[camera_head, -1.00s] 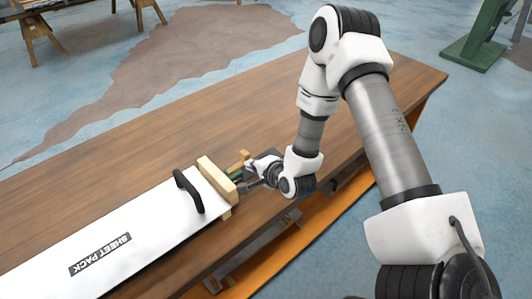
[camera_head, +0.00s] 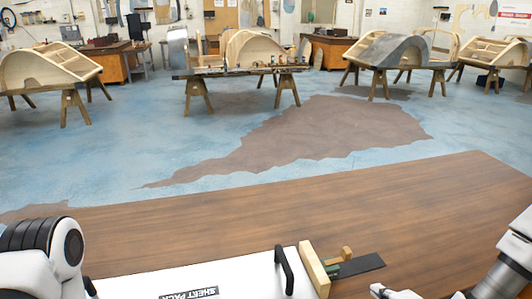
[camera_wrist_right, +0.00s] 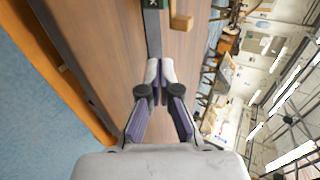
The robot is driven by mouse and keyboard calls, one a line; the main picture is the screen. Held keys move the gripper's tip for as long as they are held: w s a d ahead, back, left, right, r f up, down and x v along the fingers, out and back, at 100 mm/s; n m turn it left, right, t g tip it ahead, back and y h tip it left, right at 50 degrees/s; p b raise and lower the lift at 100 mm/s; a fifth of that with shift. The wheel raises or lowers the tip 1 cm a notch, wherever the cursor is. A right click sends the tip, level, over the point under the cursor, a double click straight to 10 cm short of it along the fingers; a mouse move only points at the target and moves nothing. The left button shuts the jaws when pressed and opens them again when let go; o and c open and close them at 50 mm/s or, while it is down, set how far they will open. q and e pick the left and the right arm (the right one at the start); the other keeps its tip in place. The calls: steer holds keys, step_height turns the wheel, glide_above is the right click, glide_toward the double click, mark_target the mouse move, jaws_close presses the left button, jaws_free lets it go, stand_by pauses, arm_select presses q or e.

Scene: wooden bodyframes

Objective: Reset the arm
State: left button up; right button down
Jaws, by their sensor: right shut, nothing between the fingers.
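My right gripper (camera_head: 382,291) is at the bottom right of the head view, partly cut off by the lower edge, and apart from the pack. In the right wrist view its fingertips (camera_wrist_right: 160,72) are together with nothing between them. A white case marked SHEET PACK (camera_head: 235,280) lies on the brown table (camera_head: 400,215), with a black handle (camera_head: 284,268) and a wooden end bar (camera_head: 314,269). A dark flat strip (camera_head: 362,265) sticks out beyond the bar; it also shows in the wrist view (camera_wrist_right: 153,35). My left gripper is out of view; only part of its arm shows.
A small wooden block (camera_head: 346,253) sits near the strip. The table is bare behind the pack and to the right. Wooden body frames (camera_head: 250,50) on trestles stand farther back across the blue floor (camera_head: 120,145).

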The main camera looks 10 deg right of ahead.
steer(key=s+a+f+n+g+y, duration=0.1)
steer(key=s+a+f+n+g, duration=0.6)
steer(key=s+f, duration=0.5)
steer(key=s+a+f+n+g+h, duration=0.1)
steer(key=s+a+f+n+g, duration=0.1)
steer(key=s+f+n+g, duration=0.2)
steer(key=s+f+n, duration=0.2)
steer(key=s+n, duration=0.2)
steer(key=n, duration=0.2)
steer(key=shift+s+f+g, duration=0.25)
steer(key=shift+f+g, duration=0.1)
steer(key=shift+g, duration=0.05)
steer(key=shift+a, duration=0.1)
